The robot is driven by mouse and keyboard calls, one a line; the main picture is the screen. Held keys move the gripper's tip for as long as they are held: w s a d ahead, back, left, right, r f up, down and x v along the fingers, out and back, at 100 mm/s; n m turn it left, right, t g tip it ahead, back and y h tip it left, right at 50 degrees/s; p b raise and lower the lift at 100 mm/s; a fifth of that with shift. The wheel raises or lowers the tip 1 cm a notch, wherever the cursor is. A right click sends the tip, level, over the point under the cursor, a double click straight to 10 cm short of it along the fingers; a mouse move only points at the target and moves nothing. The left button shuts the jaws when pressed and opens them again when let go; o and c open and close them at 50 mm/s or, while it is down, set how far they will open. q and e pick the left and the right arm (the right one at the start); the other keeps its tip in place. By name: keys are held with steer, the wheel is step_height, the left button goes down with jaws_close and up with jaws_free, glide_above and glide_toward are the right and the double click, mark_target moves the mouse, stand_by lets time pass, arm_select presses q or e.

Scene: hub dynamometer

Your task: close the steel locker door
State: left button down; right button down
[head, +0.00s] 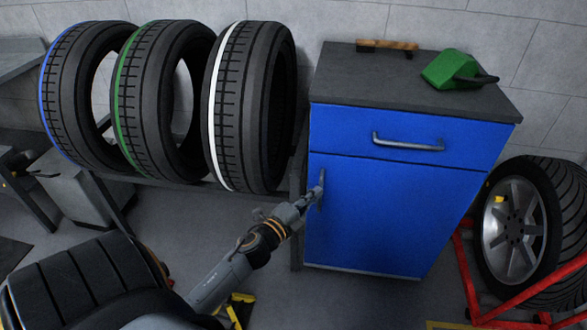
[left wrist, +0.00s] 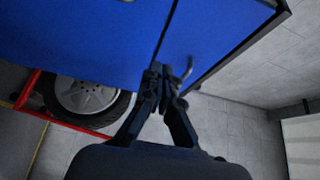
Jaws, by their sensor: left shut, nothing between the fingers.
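The steel locker is a blue cabinet with a dark top (head: 385,75). Its blue door (head: 375,215) is below a drawer (head: 415,133) and looks flush or nearly flush with the front. A small upright grey handle (head: 321,180) is near the door's left edge. My left gripper (head: 316,192) is shut and empty, its tips right by that handle; I cannot tell if they touch. In the left wrist view the shut fingers (left wrist: 160,75) are in front of the blue front (left wrist: 90,35), close to a seam and a grey handle (left wrist: 187,70). My right gripper is not in view.
Several tires, including a white-striped one (head: 245,110), stand on a rack left of the locker. A wheel (head: 520,225) on a red stand (head: 467,270) is to its right. A green can (head: 450,70) and a wooden-backed brush (head: 387,45) lie on top. Floor in front is partly clear.

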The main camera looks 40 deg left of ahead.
arm_select(q)
steer(key=s+d, duration=0.2)
steer(key=s, duration=0.5)
steer(key=s+d+y+b, duration=0.1)
steer(key=s+d, duration=0.2)
steer(key=s, duration=0.4)
steer(key=shift+s+d+n+b, duration=0.25)
steer(key=shift+d+n+b, duration=0.05)
steer(key=shift+d, duration=0.05)
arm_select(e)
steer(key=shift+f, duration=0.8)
